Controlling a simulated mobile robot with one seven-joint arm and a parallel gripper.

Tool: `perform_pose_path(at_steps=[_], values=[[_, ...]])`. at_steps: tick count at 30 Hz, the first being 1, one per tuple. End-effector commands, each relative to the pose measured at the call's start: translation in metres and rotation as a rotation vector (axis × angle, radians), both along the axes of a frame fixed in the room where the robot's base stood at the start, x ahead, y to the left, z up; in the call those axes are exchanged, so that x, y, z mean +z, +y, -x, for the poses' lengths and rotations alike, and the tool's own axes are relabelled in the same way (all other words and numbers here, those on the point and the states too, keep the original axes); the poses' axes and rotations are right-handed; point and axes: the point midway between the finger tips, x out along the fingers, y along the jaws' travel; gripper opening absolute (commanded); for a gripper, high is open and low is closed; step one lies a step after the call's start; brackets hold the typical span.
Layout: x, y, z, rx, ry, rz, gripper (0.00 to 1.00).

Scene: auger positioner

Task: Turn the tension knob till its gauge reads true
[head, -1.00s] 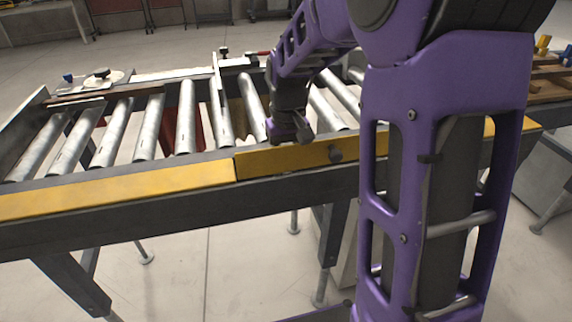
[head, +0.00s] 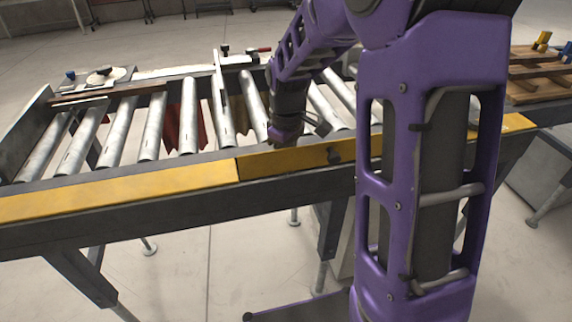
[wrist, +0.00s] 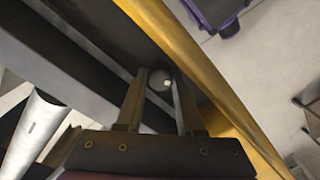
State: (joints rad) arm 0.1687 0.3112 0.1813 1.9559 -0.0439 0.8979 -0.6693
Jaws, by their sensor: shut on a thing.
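In the wrist view, a small round grey knob (wrist: 159,81) with a pale spot sits between the two fingertips of my gripper (wrist: 160,88). My gripper is shut on it. I take it for the tension knob. In the head view, the end of my arm (head: 286,132) points down just behind the yellow rail; the fingertips and the held knob are hidden there. I cannot make out a gauge or its reading in either view.
The yellow rail (head: 130,187) runs along the conveyor's near edge, close beside my fingers. Metal rollers (head: 153,128) lie behind. A wooden pallet (head: 535,82) stands at the right.

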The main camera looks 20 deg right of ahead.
Motion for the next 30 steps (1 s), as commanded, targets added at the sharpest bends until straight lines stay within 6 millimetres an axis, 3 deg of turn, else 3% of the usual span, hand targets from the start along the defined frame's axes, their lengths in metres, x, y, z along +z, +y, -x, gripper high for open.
perform_pose_path(at_steps=[15,16,20,30], values=[[0.0004,0.0007,-0.0005,0.02,-0.003,-0.001,0.0],[0.0004,0.0006,-0.0006,0.02,-0.003,-0.001,0.4],[0.0003,0.0005,-0.0004,0.02,-0.002,0.0,0.64],[-0.0002,0.0006,0.0006,0.02,0.001,0.0,0.67]])
